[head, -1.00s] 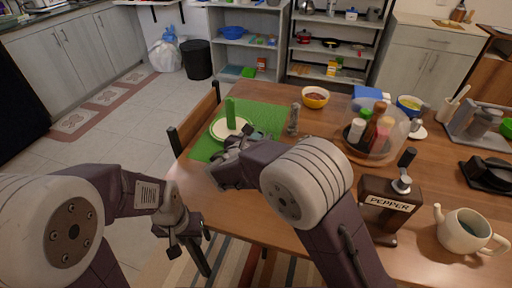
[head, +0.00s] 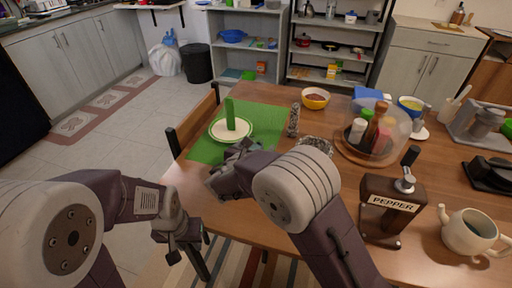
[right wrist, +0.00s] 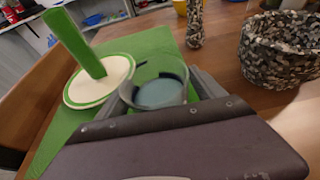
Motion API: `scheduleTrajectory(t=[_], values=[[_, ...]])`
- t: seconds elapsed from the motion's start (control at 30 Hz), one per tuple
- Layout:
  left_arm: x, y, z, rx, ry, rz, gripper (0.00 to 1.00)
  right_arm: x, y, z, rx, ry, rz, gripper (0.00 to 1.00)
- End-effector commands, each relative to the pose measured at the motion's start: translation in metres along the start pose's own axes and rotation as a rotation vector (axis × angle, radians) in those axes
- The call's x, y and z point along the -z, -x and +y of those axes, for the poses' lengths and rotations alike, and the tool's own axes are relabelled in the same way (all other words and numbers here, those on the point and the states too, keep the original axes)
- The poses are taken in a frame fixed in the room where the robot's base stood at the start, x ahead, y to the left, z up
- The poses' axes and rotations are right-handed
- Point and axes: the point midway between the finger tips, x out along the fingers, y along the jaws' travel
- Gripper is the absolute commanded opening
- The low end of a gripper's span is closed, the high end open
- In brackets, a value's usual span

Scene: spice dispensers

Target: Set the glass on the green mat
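The green mat (head: 208,151) lies at the table's left end; it also shows in the right wrist view (right wrist: 55,135). In the head view my right gripper (head: 236,153) is by the mat's near right edge, and hides the glass. My left gripper (head: 180,238) hangs off the table's near left edge, its fingers unclear.
A speckled shaker (head: 293,121) and a speckled bowl (head: 316,144) stand right of the mat. Further right are a domed spice holder (head: 370,145), a pepper dispenser (head: 391,208) and a teapot (head: 468,233). A chair (head: 212,98) stands beyond the table's left edge.

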Motion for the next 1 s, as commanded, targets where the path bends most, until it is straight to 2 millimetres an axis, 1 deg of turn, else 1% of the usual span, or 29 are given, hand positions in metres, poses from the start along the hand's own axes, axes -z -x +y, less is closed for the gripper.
scheduleTrajectory(t=[0.17,0.27,0.37,0.5,0.6,0.7,0.83,1.0], values=[[0.000,0.001,0.000,0.000,0.000,0.000,0.31,-0.001,0.000,0.000,0.000,0.000,0.000,0.78],[0.001,0.005,0.000,0.000,0.000,0.000,0.31,-0.004,0.007,0.001,-0.002,0.000,0.000,0.78],[0.001,0.011,0.000,0.000,0.000,0.000,0.31,-0.006,0.029,0.001,-0.005,0.002,0.000,0.78],[0.002,0.021,0.000,0.000,0.000,0.000,0.31,-0.006,0.068,0.002,-0.006,0.001,-0.001,0.78],[0.003,0.026,0.001,0.000,0.000,0.000,0.31,-0.005,0.091,0.002,-0.005,0.002,0.000,0.78],[0.003,0.029,0.001,0.000,0.000,0.000,0.31,-0.005,0.108,0.001,-0.005,0.001,-0.001,0.78],[0.003,0.031,0.001,0.000,0.000,0.000,0.31,-0.003,0.119,0.000,-0.001,0.000,-0.001,0.78],[0.003,0.030,0.001,0.000,0.000,0.000,0.31,-0.002,0.121,0.000,0.000,0.000,0.000,0.78]])
